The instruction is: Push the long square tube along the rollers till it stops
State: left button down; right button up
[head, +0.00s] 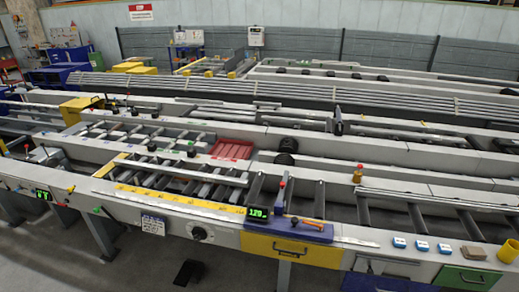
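A long pale grey bar (180,171), which looks like the square tube, lies lengthwise across the dark rollers (150,178) of the left section of the runout table. Its right end is near the dark upright part left of the red-topped post; I cannot tell whether they touch. More dark rollers (415,217) lie bare in the right section. Neither of my grippers is in the head view.
A yellow scale strip (180,198) runs along the front edge. A green-lit display (257,212), blue mat (330,236) with an orange-handled tool, small blue-white boxes (422,245), a brown block (473,252) and yellow cup (508,251) occupy the front ledge. A red tray (232,149) lies behind.

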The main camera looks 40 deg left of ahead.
aim_at(238, 183)
jog(key=u, duration=2.25)
jog(key=i+j, duration=0.35)
jog(key=j, duration=0.15)
jog(key=i+j, duration=0.35)
jog(key=j, duration=0.2)
jog(key=i+j, duration=0.3)
jog(key=j, duration=0.2)
jog(key=i+j, duration=0.35)
jog(key=j, duration=0.15)
